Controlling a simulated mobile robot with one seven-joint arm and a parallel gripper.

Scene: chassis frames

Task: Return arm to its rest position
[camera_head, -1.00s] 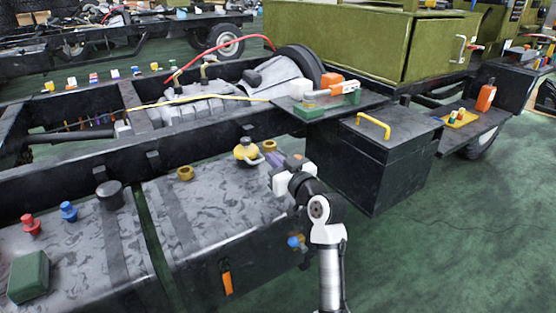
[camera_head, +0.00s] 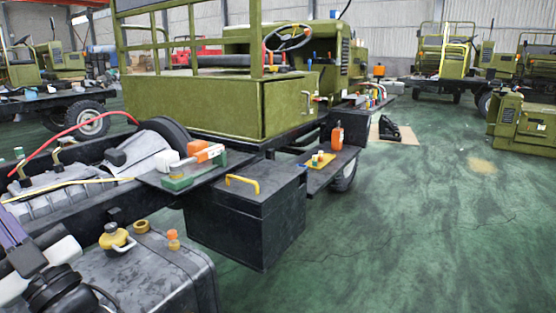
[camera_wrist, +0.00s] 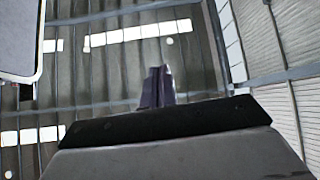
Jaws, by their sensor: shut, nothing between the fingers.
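My gripper (camera_head: 12,232) shows at the left edge of the head view, above the near grey tank (camera_head: 150,275), with its dark fingers pointing up and to the left. In the wrist view, its fingers (camera_wrist: 157,86) stand together, shut and empty, against the roof and wall of the hall. My arm's white and black wrist links show below it in the head view; the lower links are out of view.
A yellow-capped filler (camera_head: 116,238) and an orange-topped fitting (camera_head: 173,240) stand on the tank right of my arm. A black box with a yellow handle (camera_head: 242,184) is beyond. An orange bottle (camera_head: 337,137) stands on a side step. The green floor (camera_head: 420,230) at right is clear.

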